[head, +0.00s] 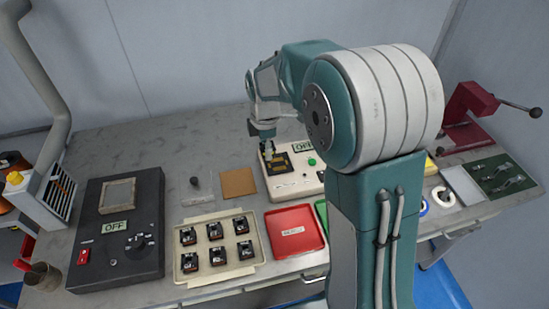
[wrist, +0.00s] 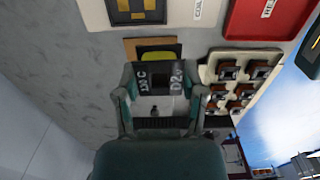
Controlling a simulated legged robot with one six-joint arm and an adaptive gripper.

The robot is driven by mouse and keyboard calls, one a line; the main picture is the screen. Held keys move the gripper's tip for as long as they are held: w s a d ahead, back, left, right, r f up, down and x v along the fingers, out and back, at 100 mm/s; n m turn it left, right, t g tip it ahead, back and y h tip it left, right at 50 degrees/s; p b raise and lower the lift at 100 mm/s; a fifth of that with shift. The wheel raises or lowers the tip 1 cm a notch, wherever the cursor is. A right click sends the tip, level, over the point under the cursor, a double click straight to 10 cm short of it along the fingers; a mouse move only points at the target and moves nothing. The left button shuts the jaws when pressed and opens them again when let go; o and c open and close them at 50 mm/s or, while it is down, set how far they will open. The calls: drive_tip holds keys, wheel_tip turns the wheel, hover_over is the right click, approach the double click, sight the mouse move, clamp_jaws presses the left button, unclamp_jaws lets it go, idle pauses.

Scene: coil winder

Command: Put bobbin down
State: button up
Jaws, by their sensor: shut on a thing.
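My gripper (head: 267,150) hangs at the left edge of the cream OFF-labelled unit in the head view, seen small and partly from behind. In the wrist view my gripper (wrist: 160,84) has its fingers on both sides of a dark block with a yellow face, which I take to be the bobbin (wrist: 158,57). A brown square pad (head: 238,183) lies on the table left of the unit. In the wrist view the pad (wrist: 131,45) shows behind the bobbin; whether they touch I cannot tell.
A cream tray (head: 203,267) holds several dark bobbins. Beside it lies a red tray (head: 276,248). The cream unit (head: 302,187) has a dark socket plate and a green button. A black OFF-labelled box (head: 90,265) stands left. Bare table (head: 150,155) lies behind.

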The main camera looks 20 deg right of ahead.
hover_over(276, 164)
wheel_tip(276, 164, down, 5)
drive_tip(key=shift+s+r, duration=0.1)
drive_tip(key=shift+s, duration=0.05)
drive_tip(key=shift+f, duration=1.85)
drive_tip(key=shift+f, duration=0.1)
drive_tip(key=o, duration=1.2)
drive_tip(key=shift+c, duration=0.2)
